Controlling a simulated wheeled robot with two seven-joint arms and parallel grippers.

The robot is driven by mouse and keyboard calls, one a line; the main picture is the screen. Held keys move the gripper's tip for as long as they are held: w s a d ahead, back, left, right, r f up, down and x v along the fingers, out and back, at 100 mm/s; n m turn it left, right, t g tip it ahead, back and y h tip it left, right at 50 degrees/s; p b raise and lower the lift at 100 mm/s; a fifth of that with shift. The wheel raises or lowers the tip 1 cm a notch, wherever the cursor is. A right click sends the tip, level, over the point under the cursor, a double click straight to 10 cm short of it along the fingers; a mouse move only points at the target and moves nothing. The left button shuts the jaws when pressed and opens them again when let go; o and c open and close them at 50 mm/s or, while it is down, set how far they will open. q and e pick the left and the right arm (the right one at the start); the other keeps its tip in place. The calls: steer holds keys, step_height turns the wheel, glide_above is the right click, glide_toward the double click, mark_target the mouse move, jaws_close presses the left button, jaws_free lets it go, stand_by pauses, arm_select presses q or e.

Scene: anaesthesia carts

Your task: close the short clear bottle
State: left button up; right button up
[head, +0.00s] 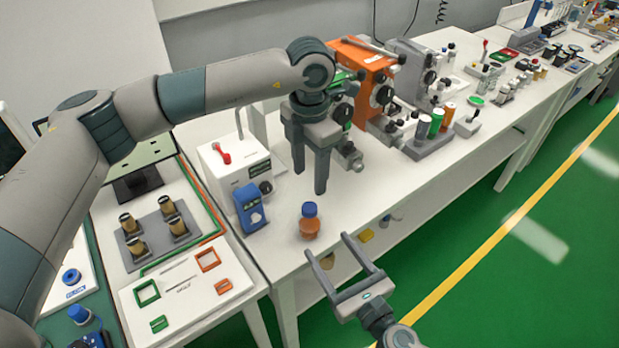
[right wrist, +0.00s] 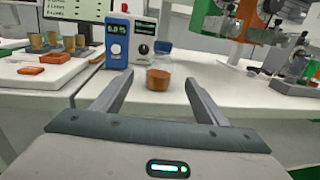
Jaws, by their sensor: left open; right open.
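A short bottle (head: 309,224) with amber-brown contents stands upright near the front edge of the white table. It also shows in the right wrist view (right wrist: 158,78), beyond and between my right fingertips. Its top looks blue in the head view; I cannot tell whether that is a cap. My left gripper (head: 310,182) is open and empty, pointing down above and behind the bottle. My right gripper (head: 327,246) is open and empty in front of the table edge, its fingers pointing toward the bottle without visible contact.
A blue device (head: 249,208) and a white machine with a red lever (head: 226,165) stand left of the bottle. An orange machine (head: 366,78) is behind. A round blue piece (head: 70,276) and a blue-topped bottle (head: 79,314) are at lower left. Table right of the bottle is clear.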

steer(key=shift+b+v, duration=0.4)
steer(key=shift+v, duration=1.5)
